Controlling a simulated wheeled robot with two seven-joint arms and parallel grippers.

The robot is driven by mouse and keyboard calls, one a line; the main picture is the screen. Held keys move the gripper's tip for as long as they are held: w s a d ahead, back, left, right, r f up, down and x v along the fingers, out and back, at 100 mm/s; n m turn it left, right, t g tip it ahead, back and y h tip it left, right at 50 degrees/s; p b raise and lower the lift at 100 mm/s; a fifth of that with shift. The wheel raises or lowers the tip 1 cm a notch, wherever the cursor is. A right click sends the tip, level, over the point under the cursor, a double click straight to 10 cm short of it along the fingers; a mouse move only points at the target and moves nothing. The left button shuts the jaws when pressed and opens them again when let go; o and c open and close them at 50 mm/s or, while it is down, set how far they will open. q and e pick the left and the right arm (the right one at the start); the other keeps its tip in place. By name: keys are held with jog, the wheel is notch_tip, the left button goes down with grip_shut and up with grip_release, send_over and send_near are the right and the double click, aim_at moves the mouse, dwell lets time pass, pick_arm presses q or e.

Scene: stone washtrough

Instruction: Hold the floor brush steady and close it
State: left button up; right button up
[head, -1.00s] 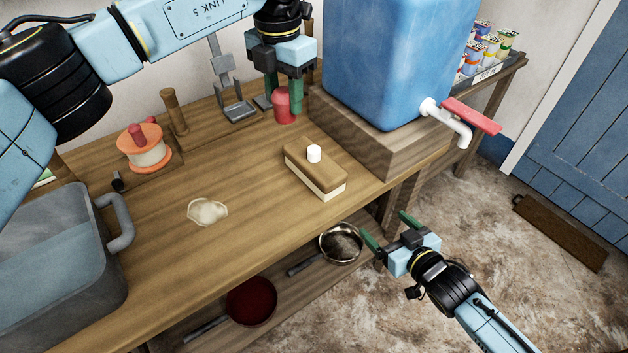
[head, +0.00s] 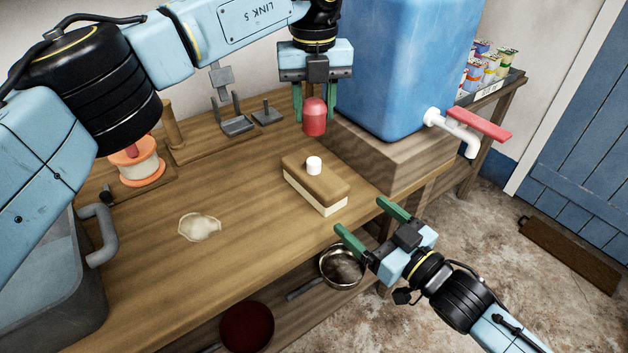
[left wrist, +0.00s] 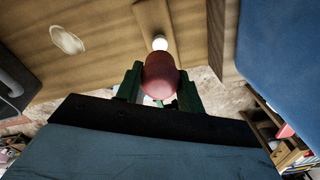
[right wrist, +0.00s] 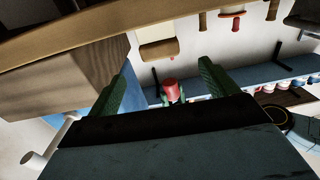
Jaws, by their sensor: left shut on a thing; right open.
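The floor brush (head: 304,184) is a wooden block with a cream lower part, lying on the bench with a white stub (head: 314,165) upright on top. A red, round-topped cap (head: 314,122) is held between the green fingers of my left gripper (head: 315,108), above the bench behind the brush. In the left wrist view the cap (left wrist: 160,75) shows just below the stub (left wrist: 160,43), apart from it in the head view. My right gripper (head: 364,219) is open and empty at the bench's front edge, right of and nearer than the brush, not touching it.
A blue tank (head: 395,60) with a red-handled tap (head: 462,128) stands on a wooden block at the right. A grey basin (head: 55,280) is at the left. A pale puddle (head: 199,227) lies on the bench. Pans (head: 342,267) sit on the lower shelf.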

jog(key=x, duration=1.1)
jog(key=shift+w+a, duration=0.25)
jog(key=shift+c, duration=0.4)
jog(key=c, duration=1.4)
pick_arm(q)
send_over(314, 160)
jog(key=shift+s+f, duration=0.1)
jog(key=shift+f, duration=2.45)
jog(key=shift+f, duration=0.85)
jog(key=shift+f, duration=0.55)
